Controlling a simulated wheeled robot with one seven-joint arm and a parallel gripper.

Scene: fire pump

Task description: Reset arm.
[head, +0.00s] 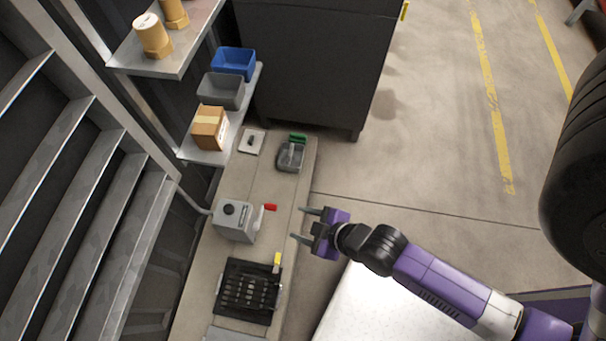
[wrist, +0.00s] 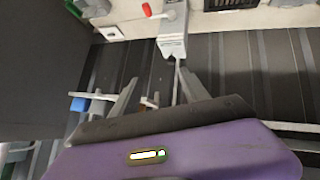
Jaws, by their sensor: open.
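My gripper (head: 306,225) is at the end of my purple and black arm in the head view. Its two fingers are spread apart with nothing between them. It points left, toward a grey box with a red-tipped lever (head: 235,221) on the narrow bench, and a gap lies between the fingertips and the red tip (head: 270,207). In the wrist view my gripper (wrist: 152,88) shows its two fingers apart, with the red tip (wrist: 147,10) at the top edge.
The narrow bench (head: 212,262) also carries a black slotted tray (head: 248,291), a grey bin (head: 290,157) and a white plate with a dark switch (head: 251,142). Shelves at the left hold a cardboard box (head: 209,127) and bins. A dark cabinet (head: 316,60) stands behind. Open floor lies to the right.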

